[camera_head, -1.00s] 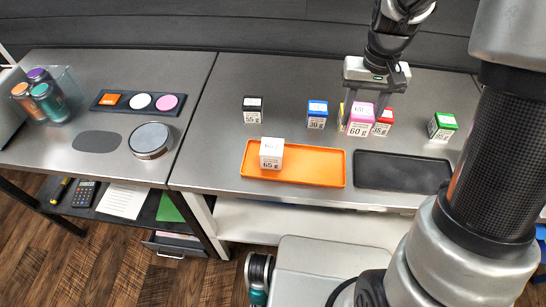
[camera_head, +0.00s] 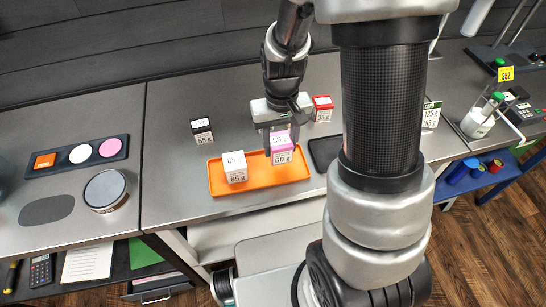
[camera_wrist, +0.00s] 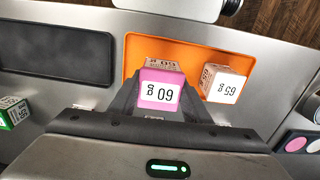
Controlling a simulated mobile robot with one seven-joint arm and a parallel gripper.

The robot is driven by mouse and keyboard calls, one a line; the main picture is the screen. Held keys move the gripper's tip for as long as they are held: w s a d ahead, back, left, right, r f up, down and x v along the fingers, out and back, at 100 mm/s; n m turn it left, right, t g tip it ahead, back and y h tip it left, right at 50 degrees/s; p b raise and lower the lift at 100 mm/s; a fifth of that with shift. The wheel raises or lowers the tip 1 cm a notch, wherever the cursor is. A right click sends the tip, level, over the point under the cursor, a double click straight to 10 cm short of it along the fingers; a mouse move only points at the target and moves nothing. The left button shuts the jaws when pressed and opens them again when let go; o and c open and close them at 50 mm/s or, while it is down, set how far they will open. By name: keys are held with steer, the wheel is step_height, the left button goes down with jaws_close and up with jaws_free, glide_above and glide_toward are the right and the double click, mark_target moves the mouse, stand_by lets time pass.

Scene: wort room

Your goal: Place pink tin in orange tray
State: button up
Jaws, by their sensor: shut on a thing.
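The pink tin (camera_head: 281,148), labelled 60 g, is in my gripper (camera_head: 280,135), which is shut on it. In the head view it is at the right part of the orange tray (camera_head: 215,180). The wrist view shows the pink tin (camera_wrist: 160,92) between the fingers, in front of the orange tray (camera_wrist: 190,48). I cannot tell whether the tin touches the tray floor. A white tin (camera_head: 234,167), labelled 65 g, stands in the left part of the tray, apart from the pink one; it also shows in the wrist view (camera_wrist: 224,84).
A black tray (camera_head: 322,152) lies right of the orange one, partly hidden by my arm. A black-topped tin (camera_head: 202,131) and a red-topped tin (camera_head: 322,108) stand behind.

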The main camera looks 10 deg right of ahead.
mark_target(280, 156)
steer(key=shift+f, duration=2.4)
steer(key=shift+f, duration=0.15)
steer(key=o, duration=1.1)
